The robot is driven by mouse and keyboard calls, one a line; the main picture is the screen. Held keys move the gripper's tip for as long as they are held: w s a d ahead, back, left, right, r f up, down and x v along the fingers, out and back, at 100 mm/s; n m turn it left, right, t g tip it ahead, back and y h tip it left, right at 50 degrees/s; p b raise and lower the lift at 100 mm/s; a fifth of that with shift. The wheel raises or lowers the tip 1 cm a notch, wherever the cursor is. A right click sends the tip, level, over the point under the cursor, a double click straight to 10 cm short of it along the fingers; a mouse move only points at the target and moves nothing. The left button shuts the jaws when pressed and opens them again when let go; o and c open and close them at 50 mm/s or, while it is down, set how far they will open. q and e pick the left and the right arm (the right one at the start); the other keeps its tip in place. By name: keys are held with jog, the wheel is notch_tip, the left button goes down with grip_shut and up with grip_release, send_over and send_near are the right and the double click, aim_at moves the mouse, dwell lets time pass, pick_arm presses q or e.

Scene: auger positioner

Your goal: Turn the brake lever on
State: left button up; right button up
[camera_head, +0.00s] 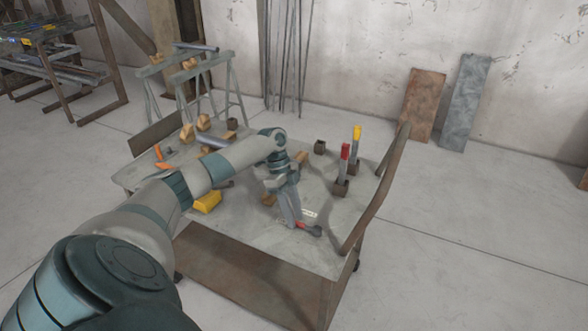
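My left arm reaches in from the left over the cart's top, and my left gripper (296,226) points down near the cart's front right part. Its fingertips are at or close to a small low lever (309,228) with a red part and a dark round end. The gripper hides part of this lever, and I cannot tell whether they touch. The fingers are too small to show whether they are open or shut. Two upright levers stand farther back on the right, one with a red grip (345,152) and one with a yellow grip (357,133). My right gripper is not in view.
The metal cart (250,243) has a bent handrail (378,190) along its right side. Wooden blocks, a yellow block (207,202) and a small dark cup (320,147) sit on it. A rack stands at the far left. The floor to the right is clear.

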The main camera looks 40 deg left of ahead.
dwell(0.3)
